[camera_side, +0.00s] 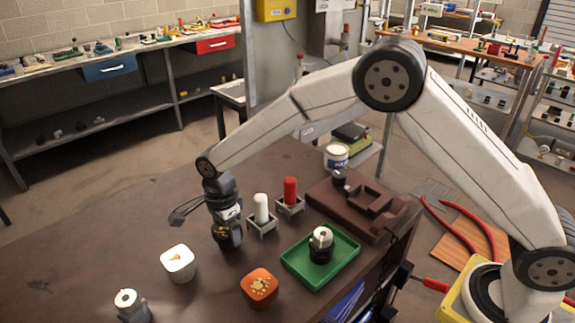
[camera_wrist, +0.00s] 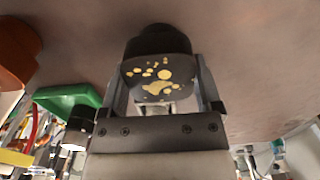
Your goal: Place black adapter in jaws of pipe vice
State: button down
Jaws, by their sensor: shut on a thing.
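My gripper (camera_side: 228,236) points down at the left-centre of the brown table in the side view. In the wrist view its two fingers are closed on a dark piece with gold spots on its face and a black round end, which I take as the black adapter (camera_wrist: 155,42). In the side view the adapter is mostly hidden by my gripper. A dark reddish-brown block with raised parts (camera_side: 400,222), which looks like the pipe vice, lies at the table's right side. My gripper is well to the left of it.
Between them stand a white-topped (camera_side: 261,209) and a red-topped post (camera_side: 290,190). A green tray (camera_side: 292,262) holds a black cylinder with a silver top (camera_side: 321,245). An orange block (camera_side: 259,288), a white block (camera_side: 179,263) and a white roll (camera_side: 127,302) stand near the front.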

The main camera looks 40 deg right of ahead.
jog(key=shift+r, duration=0.6)
notch_tip(320, 180, up, 2)
jog(key=s+d+r, duration=0.4)
jog(key=s+r, duration=0.5)
jog(key=s, duration=0.4)
jog(key=shift+s+d+r, duration=0.15)
jog(key=shift+d+r, duration=0.05)
jog(key=shift+r, duration=0.15)
